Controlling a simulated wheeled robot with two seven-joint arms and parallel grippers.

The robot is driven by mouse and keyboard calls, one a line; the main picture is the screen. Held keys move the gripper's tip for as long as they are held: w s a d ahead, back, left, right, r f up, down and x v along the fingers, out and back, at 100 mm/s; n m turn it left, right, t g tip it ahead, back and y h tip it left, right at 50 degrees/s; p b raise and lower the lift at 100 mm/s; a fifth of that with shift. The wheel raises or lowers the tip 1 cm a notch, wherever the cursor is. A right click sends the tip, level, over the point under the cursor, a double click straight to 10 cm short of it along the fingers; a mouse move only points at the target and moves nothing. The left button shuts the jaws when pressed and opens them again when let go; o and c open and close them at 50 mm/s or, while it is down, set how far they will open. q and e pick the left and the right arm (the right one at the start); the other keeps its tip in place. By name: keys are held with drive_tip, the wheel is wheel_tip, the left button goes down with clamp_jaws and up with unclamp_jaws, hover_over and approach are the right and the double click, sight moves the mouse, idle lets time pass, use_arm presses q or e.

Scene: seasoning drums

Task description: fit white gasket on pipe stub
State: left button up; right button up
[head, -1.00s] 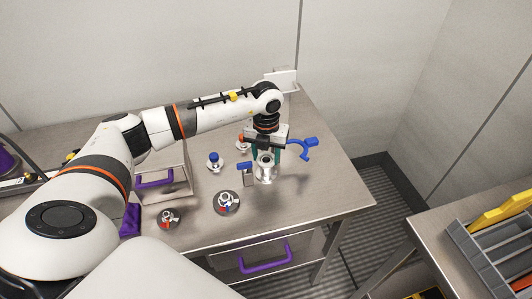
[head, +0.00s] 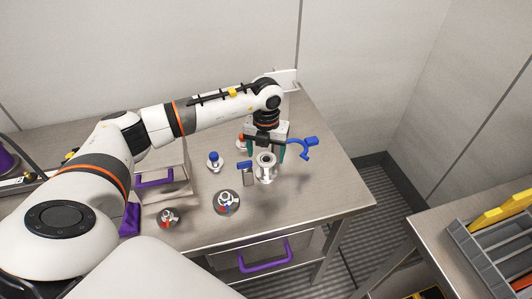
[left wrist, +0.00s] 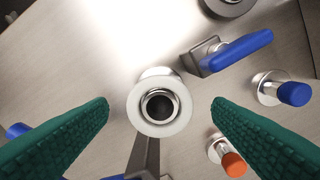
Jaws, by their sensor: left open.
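The pipe stub (head: 265,173) stands upright on the metal table with a round flange at its top. In the left wrist view a pale ring, which looks like the white gasket (left wrist: 140,117), lies around the top opening of the stub, roughly centred on it. A shiny metal rim and dark bore show inside the ring. Whether it sits fully flat is hard to tell. My left gripper (head: 266,151) is open just above and behind the stub in the head view. Its green fingers stand apart on both sides of the ring, not touching it. My right gripper is out of view.
A blue lever (head: 245,166) stands close left of the stub, and a blue curved handle (head: 304,148) is to its right. A blue-capped fitting (head: 214,159) and round discs with small parts (head: 227,203) are nearby. The table's front right is clear.

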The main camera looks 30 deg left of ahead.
use_arm(q)
wheel_tip(320, 180, up, 11)
drive_tip(key=b, duration=0.2)
